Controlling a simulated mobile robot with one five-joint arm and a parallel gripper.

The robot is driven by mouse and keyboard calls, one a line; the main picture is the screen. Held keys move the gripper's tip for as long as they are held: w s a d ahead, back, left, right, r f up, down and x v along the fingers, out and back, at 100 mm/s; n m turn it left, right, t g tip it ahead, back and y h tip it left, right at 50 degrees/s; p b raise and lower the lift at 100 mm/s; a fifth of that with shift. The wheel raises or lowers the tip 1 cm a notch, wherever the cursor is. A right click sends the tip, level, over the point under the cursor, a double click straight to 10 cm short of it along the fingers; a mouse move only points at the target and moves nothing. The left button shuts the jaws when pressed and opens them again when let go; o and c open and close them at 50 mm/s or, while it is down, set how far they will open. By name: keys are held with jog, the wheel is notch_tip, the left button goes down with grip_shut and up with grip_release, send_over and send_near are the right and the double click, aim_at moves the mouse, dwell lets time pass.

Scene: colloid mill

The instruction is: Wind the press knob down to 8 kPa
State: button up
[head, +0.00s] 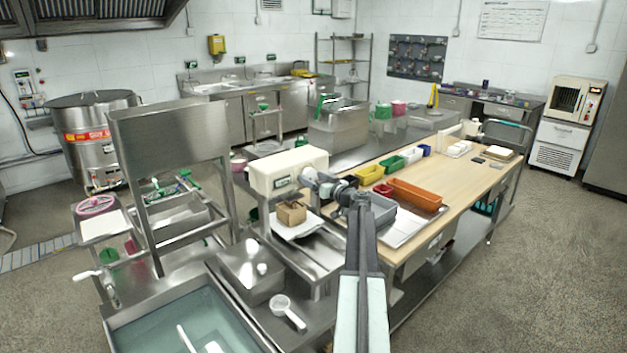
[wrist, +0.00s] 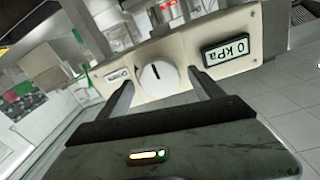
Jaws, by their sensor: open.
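The press is a cream box (head: 285,168) on the metal bench in the head view. In the wrist view its cream front panel (wrist: 145,58) carries a round white knob (wrist: 160,80) with a dark pointer line and a display (wrist: 230,50) reading 0 kPa. My gripper (wrist: 159,77) is open, with one finger on each side of the knob; I cannot tell whether they touch it. A brown wooden box (head: 291,212) sits on a white tray under the press.
A steel box (head: 250,270) and a white scoop (head: 287,312) lie in front of the press, beside a water-filled basin (head: 160,325). Yellow, green, orange and grey bins stand on the wooden worktop (head: 460,188) to the right. Open floor lies at the right.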

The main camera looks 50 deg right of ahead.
jog(key=c, duration=1.4)
jog(key=shift+m, duration=0.4)
jog(key=m, duration=0.4)
jog(key=shift+m+p, duration=0.3)
jog(key=shift+m, duration=0.1)
jog(key=m, duration=0.6)
jog(key=shift+y, duration=0.3)
jog(key=m, duration=0.6)
jog(key=shift+p, duration=0.3)
jog(key=m, duration=0.5)
jog(key=shift+y, duration=0.3)
jog(key=shift+m, duration=0.3)
